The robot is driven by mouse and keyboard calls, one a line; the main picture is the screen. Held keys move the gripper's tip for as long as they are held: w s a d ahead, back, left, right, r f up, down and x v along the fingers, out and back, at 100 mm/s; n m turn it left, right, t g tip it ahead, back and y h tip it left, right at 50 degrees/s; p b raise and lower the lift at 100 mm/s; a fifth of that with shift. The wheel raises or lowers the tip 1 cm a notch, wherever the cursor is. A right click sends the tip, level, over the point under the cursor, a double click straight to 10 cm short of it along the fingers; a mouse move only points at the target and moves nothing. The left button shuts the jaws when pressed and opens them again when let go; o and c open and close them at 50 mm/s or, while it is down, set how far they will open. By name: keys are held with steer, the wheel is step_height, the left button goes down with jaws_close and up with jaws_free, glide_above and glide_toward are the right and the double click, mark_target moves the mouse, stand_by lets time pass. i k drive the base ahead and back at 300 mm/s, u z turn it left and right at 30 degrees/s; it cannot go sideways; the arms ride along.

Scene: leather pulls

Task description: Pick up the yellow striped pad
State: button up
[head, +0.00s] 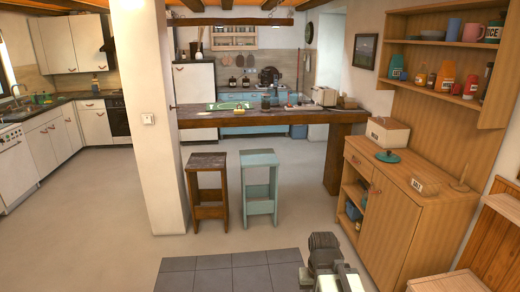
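I cannot make out a yellow striped pad for certain. A small green and yellow item (42,99) lies on the counter by the sink at the far left; it is too small to show stripes. A flat green thing with a yellowish patch (229,106) lies on the wooden bar counter (265,117). Part of my arm, with a dark rounded end where my gripper (324,241) seems to be, shows at the bottom, low over the floor and far from both. Its fingers cannot be made out, and nothing held is visible.
A white pillar (150,120) stands left of centre. A brown stool (208,190) and a light blue stool (259,188) stand before the bar. A wooden cabinet (400,215) with a white box (388,131) stands close at right. The floor (95,215) at left is clear.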

mark_target(236, 112)
steer(key=z, duration=0.25)
steer(key=i, duration=4.1)
steer(key=u, duration=1.5)
steer(key=i, duration=1.45)
steer(key=u, duration=0.6)
steer(key=k, duration=0.7)
steer(key=u, duration=0.25)
steer(key=i, duration=0.75)
steer(key=z, duration=0.15)
steer(key=k, duration=0.75)
steer(key=u, duration=0.4)
steer(key=i, duration=0.2)
steer(key=z, duration=0.25)
